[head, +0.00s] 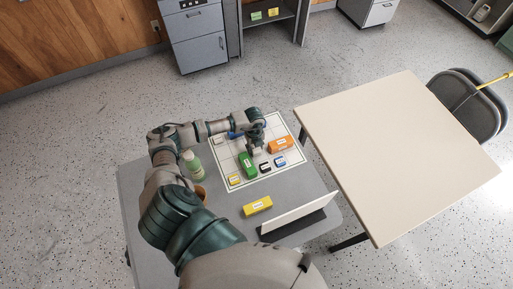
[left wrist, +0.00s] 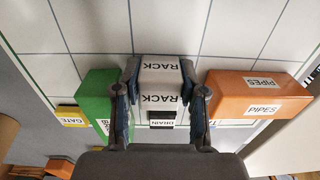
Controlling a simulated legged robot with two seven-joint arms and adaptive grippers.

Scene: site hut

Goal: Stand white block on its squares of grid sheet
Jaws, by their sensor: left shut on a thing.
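The white block labelled RACK (left wrist: 160,72) is between the two fingers of my left gripper (left wrist: 160,105), which is shut on it in the left wrist view. My right gripper is not in view.
A yellow block (head: 257,206) lies on the grey table. A bottle (head: 195,168) and orange cup (head: 201,192) stand left; a white panel (head: 298,213) stands front right.

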